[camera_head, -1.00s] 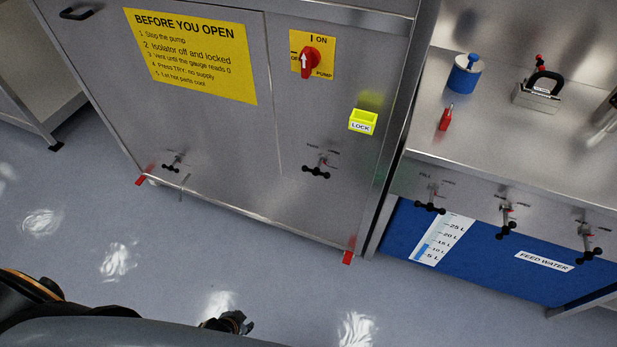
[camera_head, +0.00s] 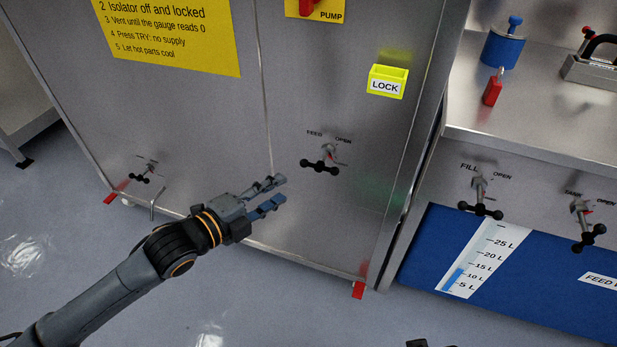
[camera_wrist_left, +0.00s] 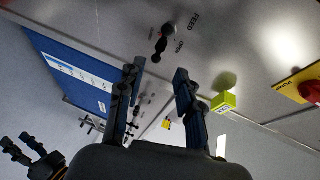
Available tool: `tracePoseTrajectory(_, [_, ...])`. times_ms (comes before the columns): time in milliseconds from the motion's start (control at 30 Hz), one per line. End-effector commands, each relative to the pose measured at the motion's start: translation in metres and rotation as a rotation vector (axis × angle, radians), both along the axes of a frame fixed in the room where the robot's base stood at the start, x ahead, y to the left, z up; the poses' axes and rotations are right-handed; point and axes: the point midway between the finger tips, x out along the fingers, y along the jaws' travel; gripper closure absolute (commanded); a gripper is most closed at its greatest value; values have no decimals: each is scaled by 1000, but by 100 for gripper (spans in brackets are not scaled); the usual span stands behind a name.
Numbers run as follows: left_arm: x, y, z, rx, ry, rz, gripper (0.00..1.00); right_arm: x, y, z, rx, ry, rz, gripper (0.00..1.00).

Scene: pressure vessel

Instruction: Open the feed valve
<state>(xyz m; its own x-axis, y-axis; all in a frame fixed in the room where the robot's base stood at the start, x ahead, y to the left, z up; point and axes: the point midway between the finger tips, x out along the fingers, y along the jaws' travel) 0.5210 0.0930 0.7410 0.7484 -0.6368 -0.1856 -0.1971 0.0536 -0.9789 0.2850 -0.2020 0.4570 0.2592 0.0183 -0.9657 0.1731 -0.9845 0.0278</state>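The feed valve (camera_head: 321,163) is on the steel cabinet front, with a black knobbed handle and a small red mark, under the printed words FEED and OPEN. It also shows in the left wrist view (camera_wrist_left: 162,43), beyond my fingers. My left gripper (camera_head: 277,193) is open and empty, left of and a little below the valve, not touching it. Its two spread fingers show in the left wrist view (camera_wrist_left: 160,78). My right gripper (camera_wrist_left: 20,147) shows at the lower left of the wrist view, fingers apart and empty. Only a dark tip shows at the head view's bottom edge.
A yellow LOCK box (camera_head: 387,82) sticks out above right of the valve. Another small valve (camera_head: 141,176) and a bent rod (camera_head: 155,204) are low left. The fill valve (camera_head: 480,196) is on the bench at right. Open floor lies in front.

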Motion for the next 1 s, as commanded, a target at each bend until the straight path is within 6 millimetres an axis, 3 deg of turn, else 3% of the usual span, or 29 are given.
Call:
tracePoseTrajectory(167, [5, -10, 2, 5, -14, -13, 64, 0, 0, 7, 0, -5, 0, 57])
tracePoseTrajectory(700, [82, -77, -18, 2, -10, -12, 64, -7, -2, 60, 1, -35, -4, 57])
tracePoseTrajectory(1000, [99, -91, -22, 5, -12, -12, 64, -12, -3, 76, 2, -41, -6, 57])
